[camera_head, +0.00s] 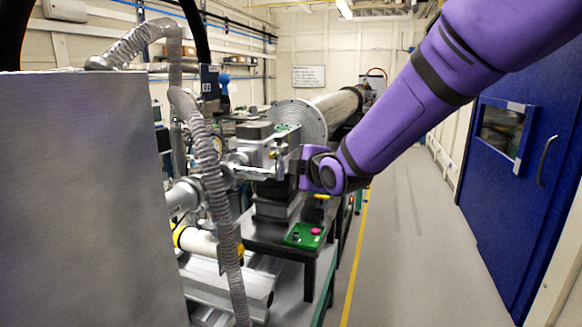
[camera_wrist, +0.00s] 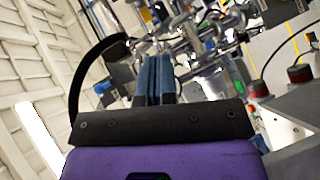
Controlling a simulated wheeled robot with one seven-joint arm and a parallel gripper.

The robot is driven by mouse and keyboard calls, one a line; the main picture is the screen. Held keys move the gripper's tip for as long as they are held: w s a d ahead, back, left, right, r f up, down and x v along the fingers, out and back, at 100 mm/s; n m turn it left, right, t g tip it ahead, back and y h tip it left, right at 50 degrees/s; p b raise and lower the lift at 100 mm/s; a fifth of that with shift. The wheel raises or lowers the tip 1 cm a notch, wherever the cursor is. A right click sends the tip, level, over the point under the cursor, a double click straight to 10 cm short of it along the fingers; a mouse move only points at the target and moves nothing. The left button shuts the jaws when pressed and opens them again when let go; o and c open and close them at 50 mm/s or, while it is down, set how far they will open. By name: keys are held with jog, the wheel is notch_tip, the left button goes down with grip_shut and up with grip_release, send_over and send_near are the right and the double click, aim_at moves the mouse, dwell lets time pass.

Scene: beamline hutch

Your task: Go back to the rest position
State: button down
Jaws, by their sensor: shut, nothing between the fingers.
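My purple arm comes in from the upper right in the head view and reaches down to the beamline equipment. My gripper shows in the wrist view as two blue-grey fingers (camera_wrist: 153,78) held side by side with nothing between them. In the head view the gripper's fingertips cannot be made out against the metal instruments (camera_head: 260,152) beside the wrist. I cannot tell whether the gripper touches them.
A large grey cabinet (camera_head: 85,200) fills the left. A green box with buttons (camera_head: 304,235) sits on the dark table (camera_head: 262,236). A long metal cylinder (camera_head: 335,105) lies behind. A blue door (camera_head: 515,170) stands at right; the grey floor (camera_head: 405,255) between is clear.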

jog(key=s+d+r+m+g+h, duration=0.35)
jog(key=s+d+m, duration=0.65)
jog(key=d, duration=0.7)
jog(key=s+d+m+g+h, duration=0.1)
jog(key=s+d+m, duration=0.2)
jog(key=s, duration=0.5)
jog(key=s+d+f+m+g+h, duration=0.1)
jog(key=s+d+m, duration=0.3)
jog(key=s, duration=0.5)
jog(key=s+d+m+g+h, duration=0.1)
jog(key=s+d+m+g, duration=0.2)
jog(key=s, duration=0.5)
jog(key=shift+s+d+f, duration=0.25)
jog(key=shift+s, duration=0.1)
jog(key=shift+h, duration=0.25)
